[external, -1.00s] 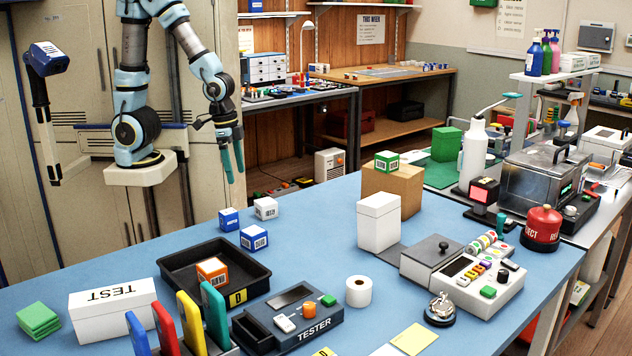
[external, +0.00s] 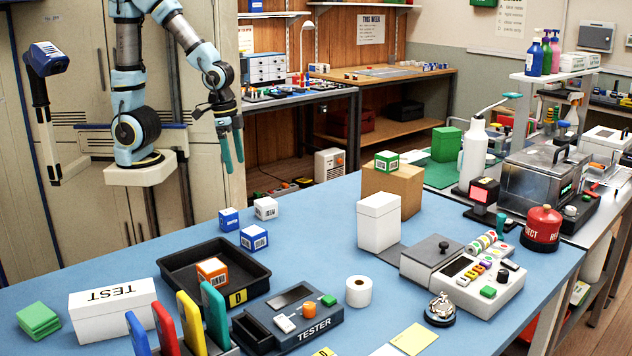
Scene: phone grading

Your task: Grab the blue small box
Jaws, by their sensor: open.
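Two small blue boxes with white labels stand on the blue table. One blue box (external: 229,219) is farther left. The other blue box (external: 254,237) is a little nearer the camera and to the right, just behind the black tray (external: 176,257). My gripper (external: 233,156) hangs above and behind them, past the table's back edge, with its fingers pointing down. Its green-tipped fingers are apart and nothing is between them. It touches neither box.
A white box (external: 266,208) stands close to the blue boxes. An orange box (external: 212,271) sits in the tray. A tall white container (external: 379,222) and a cardboard box with a green box (external: 387,161) on it stand to the right. Table space between them is clear.

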